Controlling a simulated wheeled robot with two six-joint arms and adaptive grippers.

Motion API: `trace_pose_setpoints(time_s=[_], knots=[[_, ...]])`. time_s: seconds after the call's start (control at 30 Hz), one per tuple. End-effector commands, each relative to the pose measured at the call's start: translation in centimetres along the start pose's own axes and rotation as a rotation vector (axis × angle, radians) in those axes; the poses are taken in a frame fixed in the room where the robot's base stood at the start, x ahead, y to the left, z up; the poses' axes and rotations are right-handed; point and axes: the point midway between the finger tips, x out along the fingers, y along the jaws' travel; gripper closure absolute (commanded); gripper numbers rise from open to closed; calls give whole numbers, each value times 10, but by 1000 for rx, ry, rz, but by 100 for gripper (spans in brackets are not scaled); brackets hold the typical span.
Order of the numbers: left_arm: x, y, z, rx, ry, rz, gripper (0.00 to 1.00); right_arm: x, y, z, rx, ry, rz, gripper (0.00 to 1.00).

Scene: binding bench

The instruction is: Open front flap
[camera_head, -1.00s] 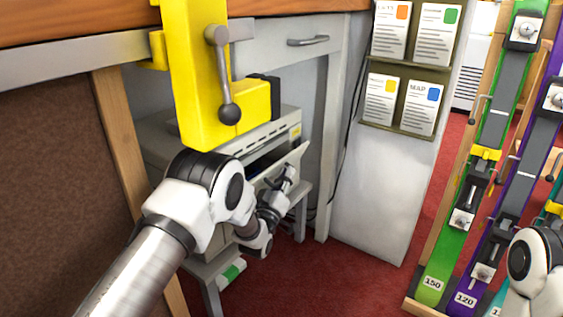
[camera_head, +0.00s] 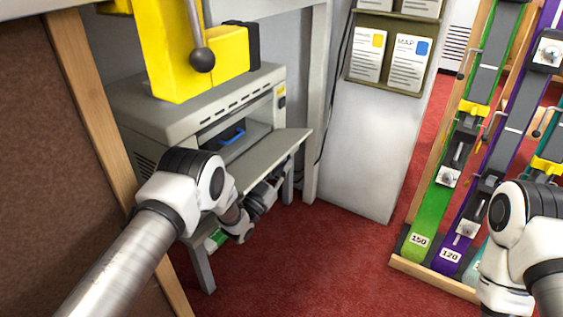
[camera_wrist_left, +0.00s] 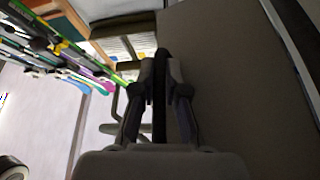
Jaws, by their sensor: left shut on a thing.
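The grey machine (camera_head: 185,110) stands on a low stand under the bench. Its front flap (camera_head: 265,155) is swung down and sticks out nearly level, sloping slightly. The opening behind it shows, with a blue item (camera_head: 232,136) inside. My left gripper (camera_head: 284,170) is at the flap's outer edge, mostly below it and partly hidden by the flap. In the left wrist view the gripper (camera_wrist_left: 161,62) is shut on the flap's edge, and the flap's flat grey-brown face (camera_wrist_left: 225,85) fills the area right of the fingers. My right gripper is out of view; only part of that arm shows.
A wooden leg (camera_head: 95,110) stands left of my left arm. A grey cabinet side (camera_head: 365,150) and coloured skis or rails (camera_head: 440,190) stand right. Red floor between is clear.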

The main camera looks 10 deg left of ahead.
Motion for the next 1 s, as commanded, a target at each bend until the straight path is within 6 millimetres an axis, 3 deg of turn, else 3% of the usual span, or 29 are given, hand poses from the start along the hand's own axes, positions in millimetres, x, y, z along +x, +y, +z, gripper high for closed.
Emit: trace_pose_setpoints(time_s=[0.63,0.67,0.7,1.0], knots=[[-3,1,8,-4,-2,-1,100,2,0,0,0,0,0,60],[-3,1,8,-4,-2,-1,85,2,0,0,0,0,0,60],[-3,1,8,-4,-2,-1,77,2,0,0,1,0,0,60],[-4,1,7,-4,-1,-2,77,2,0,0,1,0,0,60]])
